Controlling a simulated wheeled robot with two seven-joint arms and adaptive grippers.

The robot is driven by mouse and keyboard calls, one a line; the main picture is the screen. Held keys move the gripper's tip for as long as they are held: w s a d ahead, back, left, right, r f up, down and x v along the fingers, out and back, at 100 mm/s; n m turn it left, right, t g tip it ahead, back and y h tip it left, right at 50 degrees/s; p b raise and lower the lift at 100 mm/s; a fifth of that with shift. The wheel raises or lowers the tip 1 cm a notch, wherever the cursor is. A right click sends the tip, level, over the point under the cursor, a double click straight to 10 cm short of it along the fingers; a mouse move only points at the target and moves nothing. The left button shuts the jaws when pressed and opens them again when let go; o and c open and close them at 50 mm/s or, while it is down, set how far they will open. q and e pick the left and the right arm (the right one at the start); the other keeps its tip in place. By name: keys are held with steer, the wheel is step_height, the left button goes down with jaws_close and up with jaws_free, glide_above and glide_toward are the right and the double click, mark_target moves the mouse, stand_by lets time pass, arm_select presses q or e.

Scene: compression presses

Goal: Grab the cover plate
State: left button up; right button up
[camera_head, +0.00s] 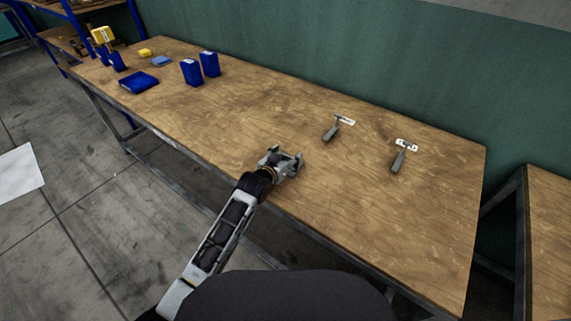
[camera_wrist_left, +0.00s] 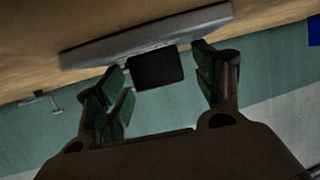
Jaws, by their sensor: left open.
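My left gripper (camera_head: 286,154) is open, low over the front part of the wooden table. In the left wrist view its two dark green-tipped fingers (camera_wrist_left: 165,82) are spread apart. Between and beyond them is a long grey bar with a black block (camera_wrist_left: 158,69), which may be the cover plate. I cannot tell whether a finger touches it. In the head view this bar is not clear, perhaps hidden by the gripper. Two T-shaped grey pieces with white labelled ends, one left (camera_head: 333,130) and one right (camera_head: 400,158), lie apart from the gripper. My right gripper is not in view.
The wooden table (camera_head: 250,116) has two upright blue boxes (camera_head: 191,72) (camera_head: 210,64), a flat blue box (camera_head: 139,83) and small yellow and blue items at its far left. A green wall (camera_head: 340,60) stands behind. The table's right front area is clear.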

arm_select(q)
steer(key=c, duration=1.4)
steer(key=shift+o, duration=0.2)
steer(key=shift+r, duration=0.2)
steer(key=shift+r, duration=4.9)
